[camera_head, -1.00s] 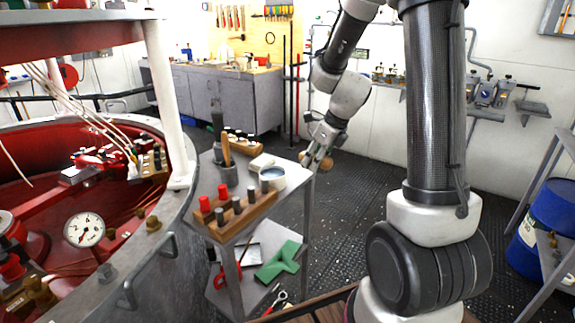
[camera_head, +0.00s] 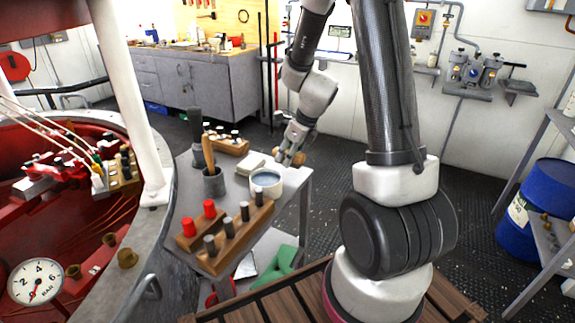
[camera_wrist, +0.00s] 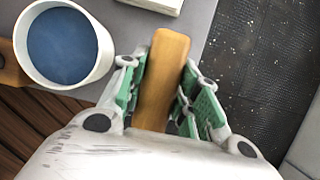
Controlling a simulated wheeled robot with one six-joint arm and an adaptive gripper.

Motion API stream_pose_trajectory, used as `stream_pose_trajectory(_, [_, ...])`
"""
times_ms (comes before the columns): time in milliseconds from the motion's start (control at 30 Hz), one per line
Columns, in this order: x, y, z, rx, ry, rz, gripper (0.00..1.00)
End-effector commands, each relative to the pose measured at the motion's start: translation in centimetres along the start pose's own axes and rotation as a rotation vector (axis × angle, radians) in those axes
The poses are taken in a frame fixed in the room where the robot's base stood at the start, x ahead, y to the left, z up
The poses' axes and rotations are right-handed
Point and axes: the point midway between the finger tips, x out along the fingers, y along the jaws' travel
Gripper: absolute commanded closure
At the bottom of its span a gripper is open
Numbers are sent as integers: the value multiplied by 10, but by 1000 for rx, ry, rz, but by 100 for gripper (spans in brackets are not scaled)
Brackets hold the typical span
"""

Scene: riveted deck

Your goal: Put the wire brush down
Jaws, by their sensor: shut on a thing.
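The wire brush shows as a plain wooden handle (camera_wrist: 163,75) between the green-padded fingers of my gripper (camera_wrist: 160,92) in the wrist view. I cannot see its bristles. My gripper is shut on it, also in the head view (camera_head: 290,160), at the far right corner of the small grey trolley (camera_head: 290,198). In the wrist view the handle lies across the line between the trolley top and the dark floor. I cannot tell whether the brush touches the top.
A white tin of blue-grey contents (camera_head: 266,185) stands close left of the brush, with a white block (camera_head: 250,164) behind. A wooden rack (camera_head: 228,236), a brush pot (camera_head: 214,184) and another rack (camera_head: 230,146) occupy the trolley. The red vessel (camera_head: 75,225) borders its left.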

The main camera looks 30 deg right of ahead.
Motion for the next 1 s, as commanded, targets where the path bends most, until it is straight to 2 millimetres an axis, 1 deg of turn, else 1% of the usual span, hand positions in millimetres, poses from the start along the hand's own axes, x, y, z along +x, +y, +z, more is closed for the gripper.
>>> stream_pose_trajectory(100, [19,0,-9,3,4,2,94])
stream_pose_trajectory(233, [32,0,-14,1,2,0,94])
stream_pose_trajectory(533, [34,0,-14,0,1,0,94])
stream_pose_trajectory(700, [39,0,-17,0,2,0,94])
stream_pose_trajectory(733, [39,0,-17,0,2,0,67])
stream_pose_trajectory(833, [39,0,-17,0,2,1,48])
stream_pose_trajectory(867, [39,0,-17,0,3,1,47])
stream_pose_trajectory(1000, [39,0,-17,0,3,1,47])
